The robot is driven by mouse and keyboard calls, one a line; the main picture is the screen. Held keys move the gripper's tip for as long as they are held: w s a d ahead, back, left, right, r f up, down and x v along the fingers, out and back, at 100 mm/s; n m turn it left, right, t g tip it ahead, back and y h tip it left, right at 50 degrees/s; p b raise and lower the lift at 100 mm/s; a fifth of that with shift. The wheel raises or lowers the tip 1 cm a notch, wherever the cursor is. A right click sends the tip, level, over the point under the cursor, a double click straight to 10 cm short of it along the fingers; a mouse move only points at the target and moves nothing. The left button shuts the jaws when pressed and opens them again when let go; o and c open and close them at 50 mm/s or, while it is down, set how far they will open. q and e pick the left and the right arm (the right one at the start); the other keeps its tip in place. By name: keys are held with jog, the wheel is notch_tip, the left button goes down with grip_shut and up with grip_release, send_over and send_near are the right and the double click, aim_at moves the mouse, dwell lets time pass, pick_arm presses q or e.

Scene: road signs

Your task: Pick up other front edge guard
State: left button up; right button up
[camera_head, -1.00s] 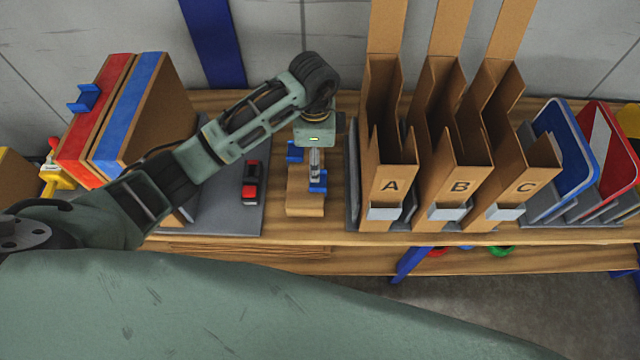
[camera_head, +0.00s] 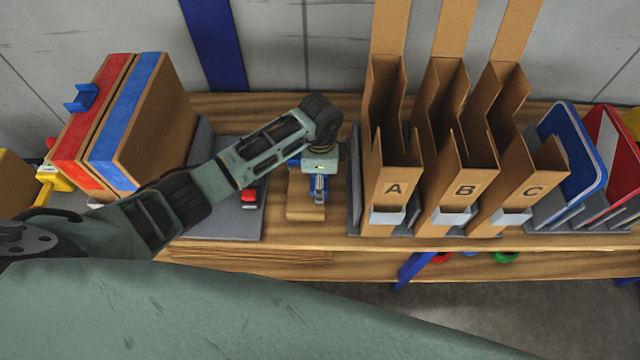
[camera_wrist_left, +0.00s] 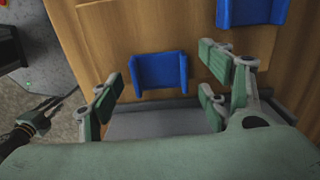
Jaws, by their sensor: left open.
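Two blue edge guards sit on a brown wooden block (camera_head: 305,212) on the bench. In the wrist view, the nearer guard (camera_wrist_left: 160,70) is a small blue channel shape lying between the spread fingers. The other guard (camera_wrist_left: 250,12) is at the top right, cut by the frame. In the head view, one guard (camera_head: 294,162) shows behind the hand; the front one is mostly covered by the fingers. My left gripper (camera_head: 319,190) is open, pointing down over the block's front part, fingers around the nearer guard (camera_wrist_left: 162,84). Contact cannot be told.
Cardboard holders A (camera_head: 393,192), B and C stand close to the right. Boxes with red and blue edges (camera_head: 150,115) stand at left. Sign plates (camera_head: 572,150) stand at far right.

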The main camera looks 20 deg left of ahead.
pick_arm(q)
jog(key=c, duration=1.2)
jog(key=shift+c, duration=0.2)
